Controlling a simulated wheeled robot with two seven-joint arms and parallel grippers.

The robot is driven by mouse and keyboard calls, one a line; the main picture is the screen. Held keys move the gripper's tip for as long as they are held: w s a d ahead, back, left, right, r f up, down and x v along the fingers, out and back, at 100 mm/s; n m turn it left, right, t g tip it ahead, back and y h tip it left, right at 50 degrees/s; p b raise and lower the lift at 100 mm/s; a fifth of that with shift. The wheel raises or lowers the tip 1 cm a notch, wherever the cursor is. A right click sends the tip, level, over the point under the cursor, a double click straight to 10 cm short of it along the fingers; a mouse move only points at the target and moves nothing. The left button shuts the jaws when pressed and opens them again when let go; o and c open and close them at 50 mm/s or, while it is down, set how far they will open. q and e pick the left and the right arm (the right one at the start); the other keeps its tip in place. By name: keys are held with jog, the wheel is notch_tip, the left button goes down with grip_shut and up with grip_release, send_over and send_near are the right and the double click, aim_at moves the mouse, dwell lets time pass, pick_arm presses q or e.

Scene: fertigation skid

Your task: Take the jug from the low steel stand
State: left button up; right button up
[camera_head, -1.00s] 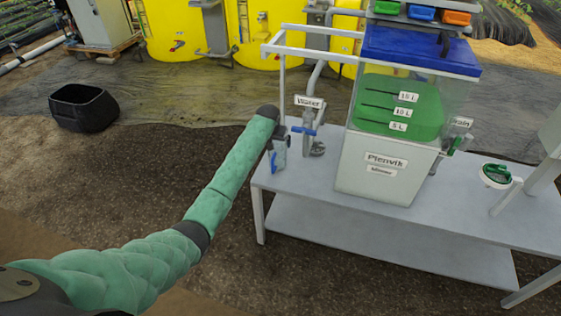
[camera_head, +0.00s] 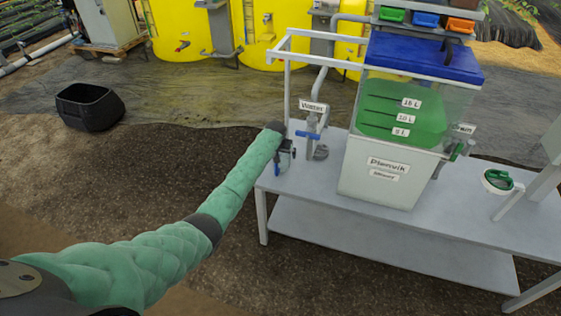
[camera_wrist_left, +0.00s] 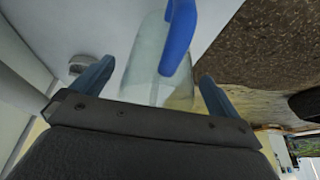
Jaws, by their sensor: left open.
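A clear jug with a blue handle (camera_wrist_left: 179,40) stands at the left end of the low steel stand (camera_head: 330,188). In the head view the jug's blue handle (camera_head: 277,168) shows just below my left gripper (camera_head: 285,152), which hides much of the jug. In the left wrist view my left gripper (camera_wrist_left: 155,85) is open. Its two blue-grey fingers are on either side of the clear jug body, with visible gaps. I cannot tell how deep the jug sits between them. My right gripper is in neither view.
A water tap (camera_head: 311,125) with a blue lever stands just right of the jug. A white frame post (camera_head: 287,95) rises behind it. The mixer tank (camera_head: 380,170) with green liquid fills the stand's middle. A black tub (camera_head: 88,108) lies on the ground at left.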

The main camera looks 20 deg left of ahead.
pick_arm(q)
jog(key=c, duration=1.3)
